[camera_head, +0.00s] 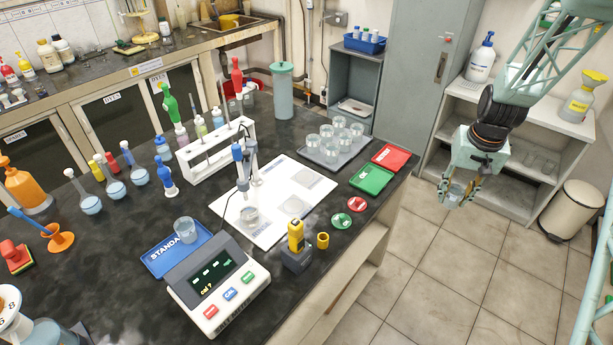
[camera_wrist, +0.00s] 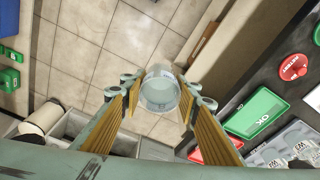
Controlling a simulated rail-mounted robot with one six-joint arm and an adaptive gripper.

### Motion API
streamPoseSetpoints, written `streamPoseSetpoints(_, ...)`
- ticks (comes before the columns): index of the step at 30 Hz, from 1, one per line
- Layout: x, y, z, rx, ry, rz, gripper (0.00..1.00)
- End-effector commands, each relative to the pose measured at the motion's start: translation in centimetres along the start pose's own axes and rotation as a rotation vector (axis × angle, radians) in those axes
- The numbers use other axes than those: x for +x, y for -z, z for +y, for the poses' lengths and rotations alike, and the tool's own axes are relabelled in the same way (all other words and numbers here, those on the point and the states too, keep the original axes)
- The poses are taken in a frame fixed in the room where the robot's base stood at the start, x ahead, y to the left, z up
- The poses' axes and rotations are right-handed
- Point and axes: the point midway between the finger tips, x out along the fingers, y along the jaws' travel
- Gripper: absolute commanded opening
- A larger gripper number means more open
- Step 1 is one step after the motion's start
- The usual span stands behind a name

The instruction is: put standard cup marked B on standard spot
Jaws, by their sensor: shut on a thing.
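My gripper (camera_head: 456,200) is shut on a clear glass cup (camera_head: 456,189), in the air off the bench's right edge, above the tiled floor. The blue mat (camera_head: 158,261) lettered "STANDA…" lies on the bench behind the meter, far to the left of my gripper. Another clear cup (camera_head: 185,228) stands on that mat and covers part of the lettering.
A meter (camera_head: 215,285) with a dark screen stands in front of the mat. A probe stand (camera_head: 243,165) rises over a white board (camera_head: 283,222) with a cup below it. A tray (camera_head: 333,152) of several cups, green (camera_head: 372,178) and red (camera_head: 392,156) pads lie near the right edge.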

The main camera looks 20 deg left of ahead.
Motion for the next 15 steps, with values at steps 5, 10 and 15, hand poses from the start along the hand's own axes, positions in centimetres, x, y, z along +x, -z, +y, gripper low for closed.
streamPoseSetpoints(5,-0.01,0.01,0.00,0.000,0.000,0.000,0.18)
streamPoseSetpoints(10,-0.01,0.01,-0.09,-0.004,0.001,0.000,0.18)
streamPoseSetpoints(15,-0.02,0.02,-0.96,-0.037,0.006,0.000,0.18)
